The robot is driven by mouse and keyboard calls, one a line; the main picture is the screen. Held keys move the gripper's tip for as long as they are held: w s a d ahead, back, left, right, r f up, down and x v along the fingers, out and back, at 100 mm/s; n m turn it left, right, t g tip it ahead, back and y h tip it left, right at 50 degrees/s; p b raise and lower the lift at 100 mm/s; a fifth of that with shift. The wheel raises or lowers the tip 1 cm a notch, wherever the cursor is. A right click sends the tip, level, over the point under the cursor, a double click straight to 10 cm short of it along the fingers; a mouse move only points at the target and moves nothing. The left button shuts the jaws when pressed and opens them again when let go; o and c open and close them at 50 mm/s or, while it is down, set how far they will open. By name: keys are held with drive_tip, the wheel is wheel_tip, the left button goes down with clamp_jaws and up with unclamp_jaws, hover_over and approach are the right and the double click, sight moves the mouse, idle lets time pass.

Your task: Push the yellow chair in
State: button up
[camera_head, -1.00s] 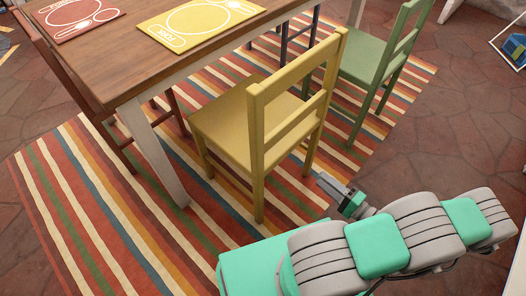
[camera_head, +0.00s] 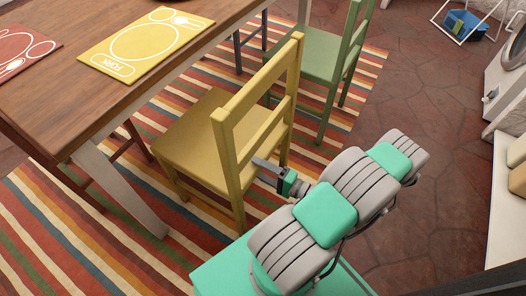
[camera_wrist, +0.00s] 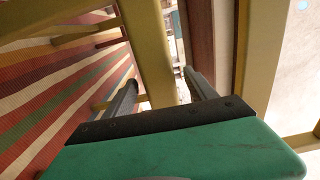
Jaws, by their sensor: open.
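The yellow chair (camera_head: 190,137) stands on the striped rug at the side of the wooden table (camera_head: 95,62), with its backrest towards my arm. Its seat front lies near the table edge. My gripper (camera_head: 262,164) is at the chair's back, near the lower part of the backrest. In the wrist view my gripper (camera_wrist: 165,95) has its two fingers apart, and a yellow chair post (camera_wrist: 150,55) stands between or just beyond them. I cannot tell whether the fingers touch it.
A green chair (camera_head: 312,55) stands just beyond the yellow one. A yellow placemat (camera_head: 145,42) and a red placemat (camera_head: 22,50) lie on the table. A table leg (camera_head: 122,190) is left of the yellow chair. Stone floor (camera_head: 415,95) is open at right.

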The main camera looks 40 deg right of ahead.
drive_tip(key=shift+w+a, duration=0.2)
drive_tip(key=shift+w, duration=0.35)
clamp_jaws()
idle(0.4)
